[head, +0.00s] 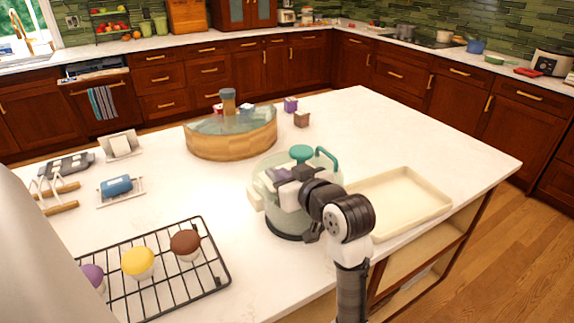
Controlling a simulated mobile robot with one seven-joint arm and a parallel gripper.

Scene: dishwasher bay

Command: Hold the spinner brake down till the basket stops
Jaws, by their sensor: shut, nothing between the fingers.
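The spinner (262,166) stands on the white island top, with a pale clear body and a dark ring at its base. A teal knob (301,153) is on top of its lid, and a teal curved handle (328,157) rises at the right. My gripper (278,182) is over the near side of the spinner, shut and empty, and hides much of the lid. I cannot tell whether its fingertips touch the lid or a brake button. The basket inside is hidden, so I cannot tell whether it turns.
A cream tray (405,197) lies right of the spinner. A black rack (212,277) with cupcakes is at the near left. A wooden-sided bowl (232,143) stands behind. A blue sponge (116,186) is at left.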

